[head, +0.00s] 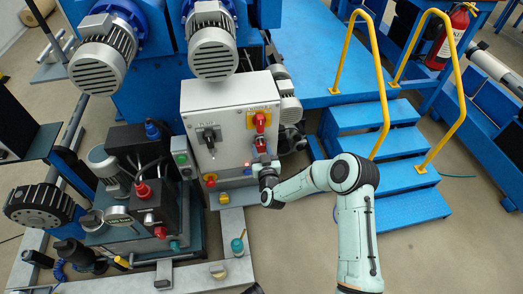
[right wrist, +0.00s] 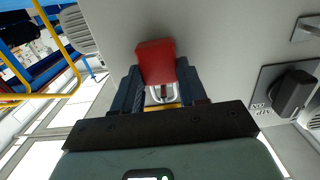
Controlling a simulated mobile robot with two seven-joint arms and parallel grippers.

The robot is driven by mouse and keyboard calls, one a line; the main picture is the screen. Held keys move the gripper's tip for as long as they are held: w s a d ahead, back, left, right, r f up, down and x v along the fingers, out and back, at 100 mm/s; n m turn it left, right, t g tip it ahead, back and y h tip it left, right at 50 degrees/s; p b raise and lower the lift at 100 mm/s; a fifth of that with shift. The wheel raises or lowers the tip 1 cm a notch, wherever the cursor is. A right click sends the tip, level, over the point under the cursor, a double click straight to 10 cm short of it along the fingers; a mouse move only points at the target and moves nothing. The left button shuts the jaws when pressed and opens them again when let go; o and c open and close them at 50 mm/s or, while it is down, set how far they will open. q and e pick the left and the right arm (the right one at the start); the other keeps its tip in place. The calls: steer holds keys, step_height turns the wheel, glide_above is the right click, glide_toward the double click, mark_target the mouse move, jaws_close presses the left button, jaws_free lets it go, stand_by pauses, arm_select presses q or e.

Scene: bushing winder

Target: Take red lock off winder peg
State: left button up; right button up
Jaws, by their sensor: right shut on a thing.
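The red lock (right wrist: 156,62) is a small red block with a metal shackle (right wrist: 160,93), seen in the right wrist view between the fingers of my right gripper (right wrist: 160,88). The gripper is shut on it. In the head view my right gripper (head: 263,161) is close in front of the grey control cabinet (head: 222,150), just below a red handle on a yellow plate (head: 260,121). The peg cannot be made out, so I cannot tell whether the shackle is still around it. My left gripper is not in view.
A black rotary switch (right wrist: 292,93) sits on the cabinet face to the right in the wrist view. Blue steps (head: 380,145) with yellow handrails (head: 373,80) stand right of my arm. Buttons and motors crowd the left. The floor right of the cabinet's base is clear.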

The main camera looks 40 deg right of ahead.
steer(key=shift+p+v, duration=0.5)
steer(key=shift+v, duration=0.7)
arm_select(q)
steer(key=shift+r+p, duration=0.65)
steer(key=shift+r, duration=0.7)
arm_select(e)
steer(key=shift+v, duration=2.3)
steer(key=shift+f, duration=0.2)
steer(key=s+a+r+n+t+y, duration=0.1)
steer(key=a+r+n+y, duration=0.25)
steer(key=a+r, duration=0.45)
steer(key=a+r+n+t+y, duration=0.1)
steer(key=a+r+n+y, duration=0.3)
steer(key=a, duration=0.9)
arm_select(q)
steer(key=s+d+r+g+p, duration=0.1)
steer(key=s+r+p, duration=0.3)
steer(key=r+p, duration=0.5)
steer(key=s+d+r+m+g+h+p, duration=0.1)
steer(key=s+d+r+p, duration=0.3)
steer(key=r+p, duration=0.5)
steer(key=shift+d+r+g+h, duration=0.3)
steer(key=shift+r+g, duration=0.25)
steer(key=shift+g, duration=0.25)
arm_select(e)
step_height(320, 180, up, 8)
steer(key=s+m, duration=0.1)
steer(key=shift+s+d+r+m+y, duration=0.2)
steer(key=shift+s+d+m+y, duration=0.15)
steer(key=shift+s+y, duration=0.1)
